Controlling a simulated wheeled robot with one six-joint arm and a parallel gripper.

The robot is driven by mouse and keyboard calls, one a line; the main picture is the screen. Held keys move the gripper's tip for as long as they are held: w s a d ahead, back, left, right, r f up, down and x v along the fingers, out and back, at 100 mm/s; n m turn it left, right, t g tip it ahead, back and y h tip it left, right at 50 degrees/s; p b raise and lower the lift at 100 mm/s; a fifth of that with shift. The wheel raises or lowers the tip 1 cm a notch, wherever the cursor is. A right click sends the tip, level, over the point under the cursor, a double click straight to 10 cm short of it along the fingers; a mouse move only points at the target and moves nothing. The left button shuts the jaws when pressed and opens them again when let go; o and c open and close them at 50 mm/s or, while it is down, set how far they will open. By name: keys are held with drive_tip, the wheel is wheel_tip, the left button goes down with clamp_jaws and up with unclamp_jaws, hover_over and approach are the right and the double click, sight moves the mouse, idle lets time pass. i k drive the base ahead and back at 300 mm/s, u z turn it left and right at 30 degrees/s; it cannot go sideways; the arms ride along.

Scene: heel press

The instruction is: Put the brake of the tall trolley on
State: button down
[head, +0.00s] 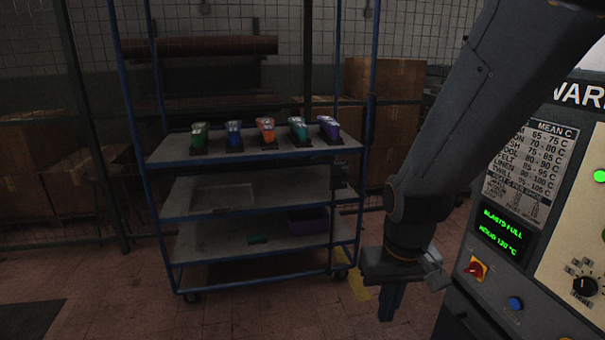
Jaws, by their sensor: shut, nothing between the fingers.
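The tall trolley (250,164) has a blue tubular frame and three grey shelves, and stands left of centre in the head view. One caster (191,297) shows at its front left corner and another (341,273) at its front right. I cannot make out a brake lever or its position on either caster. A small dark fitting (339,176) is on the right side near the middle shelf; what it is I cannot tell. My gripper (388,312) points down, shut and empty, to the right of the trolley and apart from it.
Several coloured shoe-like items, one orange (265,130), stand on the top shelf. A dark purple bin (308,221) sits on the bottom shelf. A control panel (540,220) fills the right edge, close to my arm. Cardboard boxes and wire mesh are behind. Tiled floor (260,315) in front is clear.

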sight(346, 173)
drive_tip(key=i, duration=2.2)
drive_tip(key=u, duration=0.2)
